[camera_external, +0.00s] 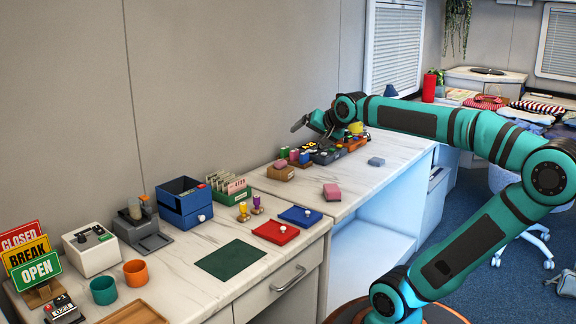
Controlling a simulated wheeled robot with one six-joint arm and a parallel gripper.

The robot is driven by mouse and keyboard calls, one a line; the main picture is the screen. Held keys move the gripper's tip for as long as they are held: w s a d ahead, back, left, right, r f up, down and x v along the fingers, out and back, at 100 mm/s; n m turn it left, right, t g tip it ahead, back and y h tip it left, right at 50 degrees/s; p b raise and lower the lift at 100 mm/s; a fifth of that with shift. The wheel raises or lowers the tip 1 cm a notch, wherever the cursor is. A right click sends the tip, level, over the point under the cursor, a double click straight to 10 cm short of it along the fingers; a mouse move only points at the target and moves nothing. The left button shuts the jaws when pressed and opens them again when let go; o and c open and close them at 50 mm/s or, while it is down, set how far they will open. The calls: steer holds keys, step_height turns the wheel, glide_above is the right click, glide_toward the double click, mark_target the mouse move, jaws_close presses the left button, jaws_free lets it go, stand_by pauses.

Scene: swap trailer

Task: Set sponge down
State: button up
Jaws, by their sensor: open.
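A pink sponge-like block (332,191) lies flat on the white counter, near the front edge in the middle. A blue-grey block (376,161) of similar size lies farther back and to the right; I cannot tell for sure which one is the sponge. My gripper (301,124) is above the back of the counter, close to the wall, pointing left. It is small in the view but open, and I see nothing held in it. Both blocks lie apart from it, lower and nearer the front edge.
A wooden holder (281,171) with coloured blocks stands left of the pink block. Several small colourful items crowd the counter below my gripper. A blue drawer box (184,203), red tray (276,232) and green mat (230,260) are on the left counter. Bare counter surrounds both blocks.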

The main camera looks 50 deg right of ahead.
steer(key=s+a+r+n+t+y, duration=0.2)
steer(key=s+a+r+n+t, duration=0.5)
steer(key=r+n, duration=0.2)
steer(key=shift+a+n, duration=0.3)
steer(key=shift+n, duration=0.5)
steer(key=shift+s+f, duration=0.1)
